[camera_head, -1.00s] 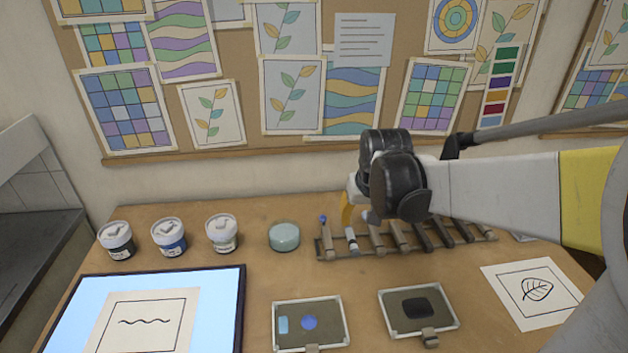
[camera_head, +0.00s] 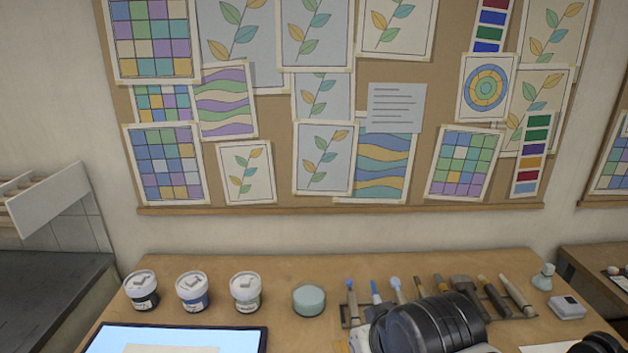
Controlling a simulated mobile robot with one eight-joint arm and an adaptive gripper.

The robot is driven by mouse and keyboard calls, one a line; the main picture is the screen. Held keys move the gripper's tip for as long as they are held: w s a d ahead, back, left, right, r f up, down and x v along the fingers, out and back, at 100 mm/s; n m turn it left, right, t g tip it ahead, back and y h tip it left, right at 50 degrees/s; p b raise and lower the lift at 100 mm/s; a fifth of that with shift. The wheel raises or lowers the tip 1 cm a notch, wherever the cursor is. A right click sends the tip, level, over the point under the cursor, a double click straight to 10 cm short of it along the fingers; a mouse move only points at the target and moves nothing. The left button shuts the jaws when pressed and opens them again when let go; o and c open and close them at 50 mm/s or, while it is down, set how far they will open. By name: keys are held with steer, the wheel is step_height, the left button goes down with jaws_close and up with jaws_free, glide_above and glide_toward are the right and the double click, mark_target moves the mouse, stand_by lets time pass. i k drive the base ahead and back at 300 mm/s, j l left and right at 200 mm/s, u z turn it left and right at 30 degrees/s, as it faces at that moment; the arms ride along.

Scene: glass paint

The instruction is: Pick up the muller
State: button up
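A small pale, bluish glass-like piece with a rounded knob and a wider foot (camera_head: 543,277) stands upright at the table's back right; it looks like the muller. Black rounded parts of my arm show at the bottom of the picture, in front of the brush rack. My gripper's fingers are not visible, so I cannot see whether they hold anything. No part of my arm touches the glass piece in this view.
A rack (camera_head: 353,312) holds several brushes and tools. A round teal container (camera_head: 309,299) and three paint jars (camera_head: 193,292) stand left. A lit panel (camera_head: 175,339) lies front left.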

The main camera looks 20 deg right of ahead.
mark_target(543, 281)
steer(key=z, duration=1.8)
steer(key=u, duration=2.05)
steer(key=z, duration=2.05)
steer(key=i+l+u, duration=0.15)
steer(key=l, duration=0.15)
steer(key=i+l+u, duration=0.2)
steer(key=l, duration=0.15)
steer(key=l+u, duration=0.15)
steer(key=l, duration=0.2)
steer(key=i+l+u, duration=0.2)
steer(key=l, duration=0.15)
steer(key=k, duration=0.1)
